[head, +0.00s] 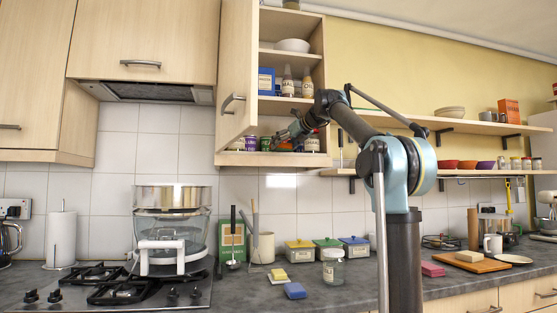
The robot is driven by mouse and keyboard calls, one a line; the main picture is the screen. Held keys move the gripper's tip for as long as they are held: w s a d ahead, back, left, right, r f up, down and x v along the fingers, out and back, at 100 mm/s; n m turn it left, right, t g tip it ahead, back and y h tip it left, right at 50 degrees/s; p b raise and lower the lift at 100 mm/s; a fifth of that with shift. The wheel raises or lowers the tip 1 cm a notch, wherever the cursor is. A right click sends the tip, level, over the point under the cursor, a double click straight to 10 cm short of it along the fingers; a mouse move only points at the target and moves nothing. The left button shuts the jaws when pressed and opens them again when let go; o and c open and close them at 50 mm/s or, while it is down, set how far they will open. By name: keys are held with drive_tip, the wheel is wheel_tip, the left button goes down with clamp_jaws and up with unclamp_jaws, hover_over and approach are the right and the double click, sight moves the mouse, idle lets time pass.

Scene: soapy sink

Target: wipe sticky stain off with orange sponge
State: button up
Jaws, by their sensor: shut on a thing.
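My gripper (281,138) reaches into the open wall cupboard, just above its bottom shelf. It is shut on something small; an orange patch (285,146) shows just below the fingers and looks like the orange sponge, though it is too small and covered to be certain. I cannot make out the sticky stain; the arm and the jars hide part of the bottom shelf (270,157).
The cupboard door (236,75) stands open at the left of my gripper. Jars (251,143) stand on the bottom shelf, with bottles (287,82) above.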

drive_tip(key=shift+f, duration=0.4)
drive_tip(key=shift+w+a+r, duration=0.1)
drive_tip(key=shift+w+a, duration=0.15)
drive_tip(key=shift+w, duration=0.55)
drive_tip(key=shift+w+a+f, duration=0.1)
drive_tip(key=shift+w+a, duration=0.1)
drive_tip(key=shift+w, duration=0.6)
drive_tip(key=shift+w+a+r, duration=0.1)
drive_tip(key=shift+w+a, duration=0.15)
drive_tip(key=shift+w, duration=0.55)
drive_tip(key=shift+w+a, duration=0.25)
drive_tip(key=shift+w, duration=0.55)
drive_tip(key=shift+w+a, duration=0.2)
drive_tip(key=shift+w, duration=0.65)
drive_tip(key=shift+w+a, duration=0.25)
drive_tip(key=shift+w, duration=0.55)
drive_tip(key=shift+s+f, duration=0.1)
drive_tip(key=shift+f, duration=0.1)
